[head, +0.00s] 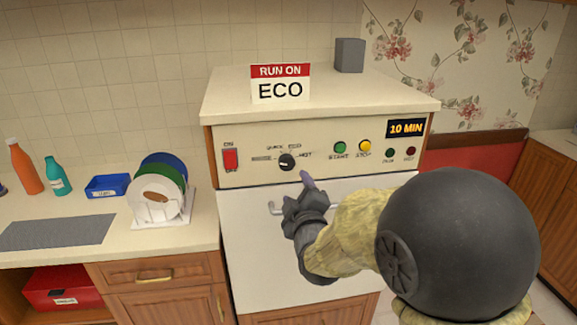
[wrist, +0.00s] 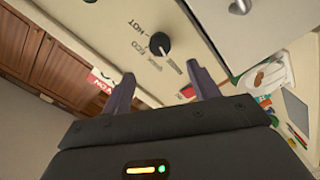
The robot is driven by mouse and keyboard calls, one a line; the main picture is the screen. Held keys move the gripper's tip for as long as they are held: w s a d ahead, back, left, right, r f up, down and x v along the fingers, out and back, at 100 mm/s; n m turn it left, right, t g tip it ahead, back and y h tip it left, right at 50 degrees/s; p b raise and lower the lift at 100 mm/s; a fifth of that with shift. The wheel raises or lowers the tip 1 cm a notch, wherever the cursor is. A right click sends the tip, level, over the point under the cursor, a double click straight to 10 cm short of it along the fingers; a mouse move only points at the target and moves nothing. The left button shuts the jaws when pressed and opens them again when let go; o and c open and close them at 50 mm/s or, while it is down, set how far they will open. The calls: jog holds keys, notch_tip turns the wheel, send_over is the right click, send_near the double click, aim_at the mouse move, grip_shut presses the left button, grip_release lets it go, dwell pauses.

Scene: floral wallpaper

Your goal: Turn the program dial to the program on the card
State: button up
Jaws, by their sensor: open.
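The program dial (head: 287,161) is a round black knob on the cream front panel, with labels around it, including QUICK, ECO and HOT. It also shows in the wrist view (wrist: 160,44), ahead of the fingers. A small light mark shows on its face, but I cannot tell surely which label it points to. The card (head: 281,84) reads RUN ON ECO and stands on the machine's top; part of it shows behind a finger in the wrist view (wrist: 104,80). My gripper (head: 304,186) is open and empty, in front of the panel and just below the dial, apart from it.
Left of the dial is a red ON switch (head: 230,159). To the right are a green START button (head: 340,147), a yellow STOP button (head: 364,146) and a display (head: 406,128) reading 10 MIN. Plates (head: 160,196) stand on the left counter.

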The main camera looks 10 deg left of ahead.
aim_at(288, 165)
jog(key=p+x, duration=0.2)
jog(key=x, duration=0.8)
jog(key=shift+w+a+f, duration=0.1)
jog(key=shift+w+a, duration=0.05)
jog(key=shift+w, duration=0.25)
jog(key=c, duration=1)
